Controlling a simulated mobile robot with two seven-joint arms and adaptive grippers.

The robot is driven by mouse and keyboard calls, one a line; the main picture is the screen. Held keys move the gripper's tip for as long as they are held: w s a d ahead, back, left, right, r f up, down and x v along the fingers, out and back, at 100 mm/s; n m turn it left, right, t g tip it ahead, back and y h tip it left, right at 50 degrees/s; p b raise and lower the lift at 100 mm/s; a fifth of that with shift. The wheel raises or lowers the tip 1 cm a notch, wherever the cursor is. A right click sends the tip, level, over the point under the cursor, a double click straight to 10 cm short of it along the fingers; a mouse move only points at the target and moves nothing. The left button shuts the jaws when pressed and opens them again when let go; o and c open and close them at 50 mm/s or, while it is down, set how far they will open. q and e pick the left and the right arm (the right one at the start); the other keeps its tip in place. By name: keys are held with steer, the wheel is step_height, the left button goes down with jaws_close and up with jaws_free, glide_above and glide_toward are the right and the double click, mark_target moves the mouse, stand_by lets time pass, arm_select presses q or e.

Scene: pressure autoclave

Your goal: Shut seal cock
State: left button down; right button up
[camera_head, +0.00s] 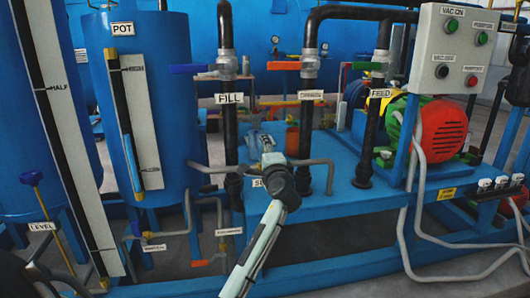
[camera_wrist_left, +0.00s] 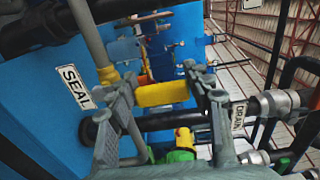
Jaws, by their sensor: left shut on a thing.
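My left gripper (camera_head: 267,150) is at the pipework between the FILL pipe and the DRAIN pipe, above the partly covered SEAL label (camera_head: 258,183). In the left wrist view its two grey fingers stand on either side of a yellow handle (camera_wrist_left: 162,94) and are shut on it. The handle lies roughly crosswise in that picture, near a brass fitting on a grey pipe. The SEAL label (camera_wrist_left: 77,87) is just left of it. In the head view the gripper hides the handle. My right gripper is in neither view.
The blue POT tank (camera_head: 160,120) stands left. A grey control box (camera_head: 457,50) and red motor (camera_head: 440,130) are right.

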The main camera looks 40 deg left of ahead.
arm_select(q)
steer(key=shift+f, duration=0.1)
steer(key=c, duration=1)
jaws_free()
steer(key=shift+o, duration=0.4)
steer(key=v, duration=1.2)
